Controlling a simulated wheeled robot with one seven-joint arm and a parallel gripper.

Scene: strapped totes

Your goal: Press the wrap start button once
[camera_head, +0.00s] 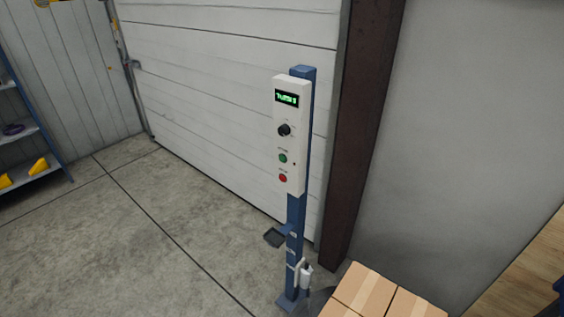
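A white control panel (291,135) is mounted on a blue post (295,229) in the middle of the head view. From top to bottom it carries a small display with green characters (287,99), a black knob (284,130), a green button (283,158) and a red button (283,178). The labels by the buttons are too small to read, so I cannot tell from them which is the wrap start button. My gripper is not in view.
Taped cardboard boxes (366,291) stand right of the post's foot. A white roller door (215,80) and a dark brown column (360,130) are behind the post. Blue shelving (30,172) with yellow items is at the left. The concrete floor (130,240) left of the post is clear.

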